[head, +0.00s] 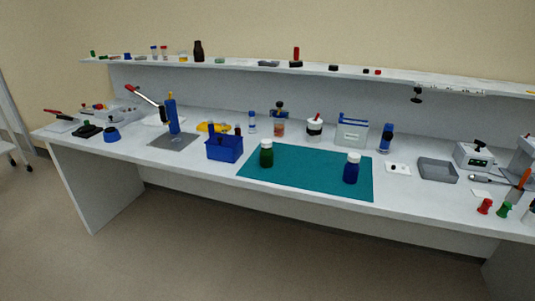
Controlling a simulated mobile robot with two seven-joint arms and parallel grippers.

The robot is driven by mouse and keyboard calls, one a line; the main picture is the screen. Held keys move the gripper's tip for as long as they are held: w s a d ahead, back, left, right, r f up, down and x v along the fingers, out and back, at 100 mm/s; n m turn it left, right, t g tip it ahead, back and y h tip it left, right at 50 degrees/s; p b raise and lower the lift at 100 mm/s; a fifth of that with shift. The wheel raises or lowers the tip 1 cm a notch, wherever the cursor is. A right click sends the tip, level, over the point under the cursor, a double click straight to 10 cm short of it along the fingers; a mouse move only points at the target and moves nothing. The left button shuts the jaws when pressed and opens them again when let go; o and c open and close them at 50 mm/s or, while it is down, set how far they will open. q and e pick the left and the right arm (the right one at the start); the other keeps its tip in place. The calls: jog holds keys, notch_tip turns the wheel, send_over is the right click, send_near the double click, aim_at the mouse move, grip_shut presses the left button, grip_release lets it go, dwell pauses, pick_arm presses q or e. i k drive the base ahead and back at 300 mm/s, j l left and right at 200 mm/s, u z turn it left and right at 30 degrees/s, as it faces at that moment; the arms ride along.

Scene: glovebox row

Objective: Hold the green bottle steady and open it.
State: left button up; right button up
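The green bottle (266,156) stands upright on the left part of the teal mat (310,178). It has a pale cap (266,143) on top. A blue bottle (351,172) with a white cap stands upright on the right part of the same mat, apart from the green one. Neither of my grippers is in the head view, and nothing touches the green bottle.
A blue bin (224,149) stands just left of the mat. A grey tray (438,170) and a white card (397,168) lie to the right. A clear box with a blue lid (352,131) stands behind the mat. A shelf (330,73) overhangs the bench back.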

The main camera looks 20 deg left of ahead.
aim_at(266, 155)
jog(key=i+j+z, duration=0.2)
jog(key=j, duration=0.5)
jog(key=j+z, duration=0.15)
jog(key=j, duration=0.55)
